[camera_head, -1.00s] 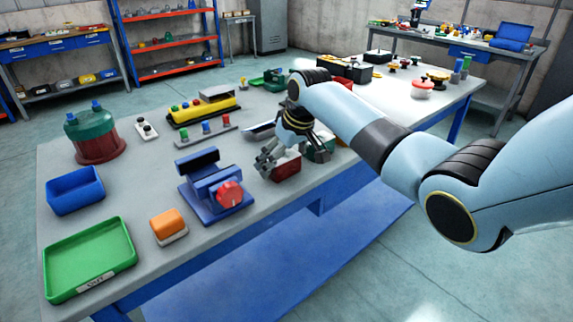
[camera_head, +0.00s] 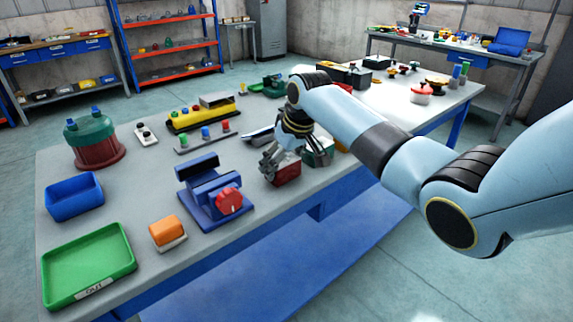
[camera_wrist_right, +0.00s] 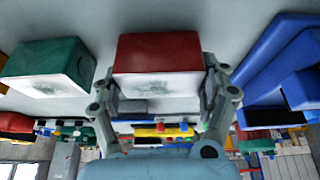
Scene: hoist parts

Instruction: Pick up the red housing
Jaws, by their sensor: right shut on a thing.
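The red housing (camera_head: 287,174) is at the front edge of the grey table, right of the blue vise. My right gripper (camera_head: 272,166) is over it, its fingers shut on the housing and partly hiding it. In the right wrist view the red housing (camera_wrist_right: 158,52) sits between the two fingers of my right gripper (camera_wrist_right: 160,88), one at each side. I cannot tell whether the housing touches the table or is slightly above it. My left gripper is not in view.
A green housing (camera_head: 318,152) stands close right of the red one; it also shows in the wrist view (camera_wrist_right: 48,66). The blue vise (camera_head: 215,195) with a red knob is on the left. An orange part (camera_head: 166,230) and a green tray (camera_head: 90,262) lie farther left.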

